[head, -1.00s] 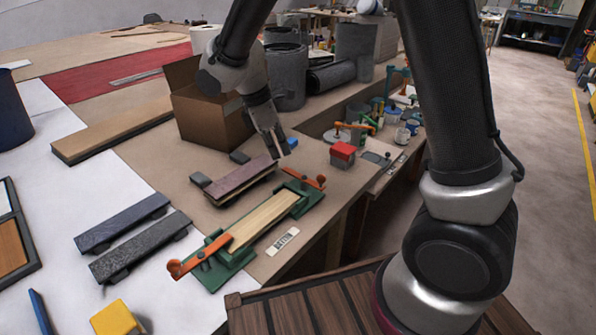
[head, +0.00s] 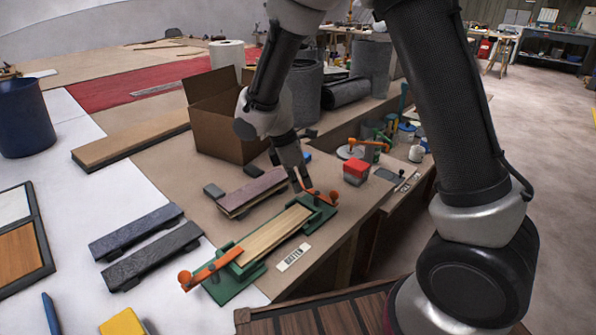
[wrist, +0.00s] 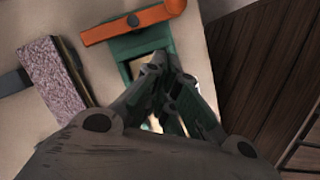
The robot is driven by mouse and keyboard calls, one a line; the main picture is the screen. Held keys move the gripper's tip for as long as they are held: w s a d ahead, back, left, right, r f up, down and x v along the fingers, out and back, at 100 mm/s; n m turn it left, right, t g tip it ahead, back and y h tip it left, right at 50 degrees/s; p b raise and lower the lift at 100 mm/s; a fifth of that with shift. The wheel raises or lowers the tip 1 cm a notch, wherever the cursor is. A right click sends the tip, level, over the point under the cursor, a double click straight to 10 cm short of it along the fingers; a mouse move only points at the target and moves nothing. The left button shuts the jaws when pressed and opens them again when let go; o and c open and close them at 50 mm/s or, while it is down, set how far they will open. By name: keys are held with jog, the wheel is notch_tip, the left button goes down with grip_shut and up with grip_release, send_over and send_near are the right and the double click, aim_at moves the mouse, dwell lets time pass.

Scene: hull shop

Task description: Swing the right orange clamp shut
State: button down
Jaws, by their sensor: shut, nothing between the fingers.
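The right orange clamp (head: 322,196) sits on the far right end of the green fixture (head: 232,288). In the wrist view the orange clamp bar (wrist: 132,22) crosses the fixture's green end block and sticks out past its left side. A pale wooden strip (head: 272,236) lies along the fixture. The left orange clamp (head: 215,268) lies lengthwise at the near end, its bar reaching toward the strip. My gripper (head: 300,188) is shut and empty, pointing down beside the right clamp. In the wrist view its closed fingertips (wrist: 165,62) are over the green block, just below the bar; contact cannot be told.
A purplish block (head: 252,190) lies left of the fixture; two dark bars (head: 150,255) lie farther left. A red-topped block (head: 356,172) stands to the right. A cardboard box (head: 215,130) stands behind. A small label plate (head: 294,257) lies near the table edge.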

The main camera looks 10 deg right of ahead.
jog(key=x, duration=0.3)
jog(key=shift+s+d+f, duration=0.1)
jog(key=shift+d+f, duration=0.05)
jog(key=shift+f, duration=0.2)
jog(key=d, duration=0.2)
jog(key=shift+d+f, duration=0.1)
jog(key=shift+d, duration=0.2)
jog(key=shift+d+f, duration=0.1)
jog(key=shift+d, duration=0.45)
